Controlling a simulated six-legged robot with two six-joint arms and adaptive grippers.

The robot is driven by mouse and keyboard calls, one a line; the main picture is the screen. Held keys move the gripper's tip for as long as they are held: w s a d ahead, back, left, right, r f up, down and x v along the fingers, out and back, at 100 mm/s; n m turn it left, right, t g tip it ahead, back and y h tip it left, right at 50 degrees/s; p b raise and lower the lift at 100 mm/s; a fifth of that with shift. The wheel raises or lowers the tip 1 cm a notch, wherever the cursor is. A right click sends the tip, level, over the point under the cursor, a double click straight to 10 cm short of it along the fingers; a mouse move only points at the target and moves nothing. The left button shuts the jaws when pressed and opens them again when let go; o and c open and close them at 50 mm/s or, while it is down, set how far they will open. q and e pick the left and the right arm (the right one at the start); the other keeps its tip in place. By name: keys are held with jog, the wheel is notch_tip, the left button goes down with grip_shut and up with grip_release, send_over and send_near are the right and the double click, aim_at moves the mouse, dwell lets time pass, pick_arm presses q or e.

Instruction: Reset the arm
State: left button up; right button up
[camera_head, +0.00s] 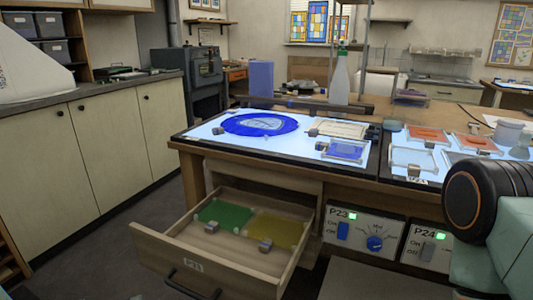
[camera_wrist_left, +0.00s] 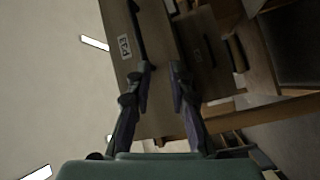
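My left gripper (camera_wrist_left: 164,68) shows only in the left wrist view. Its two dark fingers stand apart with a gap between them, and nothing is held. Past the fingertips is a wooden front with a white label (camera_wrist_left: 124,46), seen turned on its side and dim. My left arm does not show in the head view. At the right edge of the head view is a black and teal link of my right arm. My right gripper is out of the picture.
An open drawer (camera_head: 151,257) holds a green sheet (camera_head: 224,214), a yellow sheet (camera_head: 274,229) and small grey blocks. Floor left of the drawer is clear.

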pick_arm(q)
notch_tip(320, 180, down, 8)
jog(key=w+d+n+t+y, duration=0.1)
jog(key=w+n+t+y, duration=0.15)
jog(key=y, duration=0.55)
jog(key=s+d+f+m+g+y, duration=0.1)
jog(key=s+d+f+g+y, duration=0.25)
jog(key=s+f, duration=0.2)
jog(key=s+d+m+g+y, duration=0.1)
jog(key=s+g, duration=0.3)
jog(key=s, duration=0.7)
jog(key=s+d+m+g+y, duration=0.2)
jog(key=s+d+g+y, duration=0.1)
jog(key=s, duration=0.8)
jog(key=shift+d+r+g, duration=0.15)
jog(key=shift+d+g, duration=0.05)
jog(key=shift+g, duration=0.6)
